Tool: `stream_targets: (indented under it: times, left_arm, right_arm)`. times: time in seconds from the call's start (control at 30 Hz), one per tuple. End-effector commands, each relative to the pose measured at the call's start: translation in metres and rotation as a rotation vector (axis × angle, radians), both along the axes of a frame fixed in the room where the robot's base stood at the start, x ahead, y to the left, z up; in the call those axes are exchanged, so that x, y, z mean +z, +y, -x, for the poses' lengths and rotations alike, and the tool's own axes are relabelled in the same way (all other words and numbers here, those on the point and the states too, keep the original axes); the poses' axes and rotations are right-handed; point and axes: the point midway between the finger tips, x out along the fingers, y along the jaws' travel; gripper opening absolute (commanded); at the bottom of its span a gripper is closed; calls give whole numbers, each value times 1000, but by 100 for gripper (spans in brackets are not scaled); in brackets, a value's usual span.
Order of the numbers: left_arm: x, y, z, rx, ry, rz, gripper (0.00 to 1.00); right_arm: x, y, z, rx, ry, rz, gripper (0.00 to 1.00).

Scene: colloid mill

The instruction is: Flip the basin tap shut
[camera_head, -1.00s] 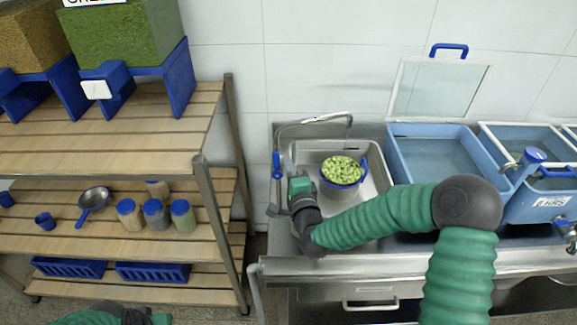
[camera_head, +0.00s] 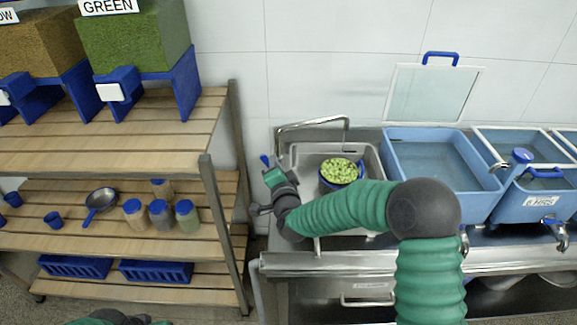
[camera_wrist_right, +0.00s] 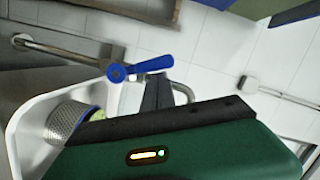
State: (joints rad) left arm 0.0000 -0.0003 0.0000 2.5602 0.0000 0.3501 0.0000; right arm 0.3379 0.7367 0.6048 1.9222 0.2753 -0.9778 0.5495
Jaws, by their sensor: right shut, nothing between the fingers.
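The basin tap (camera_head: 312,123) has a silver spout arched over the steel basin (camera_head: 379,160). Its blue lever (camera_head: 265,160) shows at the basin's left side, partly hidden by my gripper. In the right wrist view the blue lever (camera_wrist_right: 150,66) points right from its blue hub, and the spout runs left. My right gripper (camera_head: 271,171) is shut and empty at the lever. Its dark fingers (camera_wrist_right: 157,90) are just below the lever in the wrist view; I cannot tell whether they touch. Part of my left arm shows at the bottom left edge; its jaws are not visible.
A blue-rimmed pot of green pieces (camera_head: 342,171) stands in the basin. Blue tanks (camera_head: 440,165) line the counter to the right. A wooden shelf rack (camera_head: 110,140) with jars and a pan stands close on the left.

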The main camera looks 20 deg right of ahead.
Motion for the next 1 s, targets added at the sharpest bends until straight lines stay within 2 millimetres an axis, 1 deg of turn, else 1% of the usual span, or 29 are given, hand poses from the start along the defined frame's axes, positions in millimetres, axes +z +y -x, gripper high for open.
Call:
stream_targets:
  times: [0.03, 0.1, 0.47, 0.8, 1.0]
  left_arm:
    - [3, 0, 0, 0, 0, 0, 0]
    - [4, 0, 0, 0, 0, 0, 0]
    - [19, 0, 0, 0, 0, 0, 0]
    - [35, 0, 0, 0, 0, 0, 0]
    - [38, 0, 0, 0, 0, 0, 0]
  right_arm:
    - [2, 6, -1, 4, 10, 41, 0]
    - [0, 10, -2, 4, 30, 105, 0]
    - [-8, 32, -7, 2, 124, 433, 0]
    - [-24, 48, -12, 1, 211, 734, 0]
    - [-34, 53, -14, -1, 251, 877, 0]
